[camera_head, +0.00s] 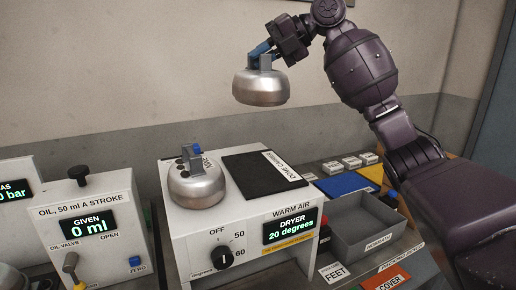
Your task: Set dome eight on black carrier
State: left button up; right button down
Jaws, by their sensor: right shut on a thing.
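A silver metal dome (260,88) with a grey handle on top hangs level in the air. My right gripper (262,50) is shut on its handle. No number on this dome is readable. The black carrier (262,178), a flat dark pad with a white label strip, lies on top of the warm air dryer (245,228). The held dome is well above the pad and apart from it. A second silver dome (197,188) with a handle stands on the dryer top, left of the pad. My left gripper is not in view.
A white oil unit (88,228) with a black knob stands left of the dryer. A grey tray (368,222) stands to the right, with blue (342,184) and yellow (372,173) pads behind it. The bare black pad is clear.

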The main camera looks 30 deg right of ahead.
notch_tip(320, 180, down, 18)
dwell(0.7)
jog(key=c, duration=1.2)
grip_release()
jog(key=shift+f, duration=0.15)
jog(key=shift+f, duration=0.1)
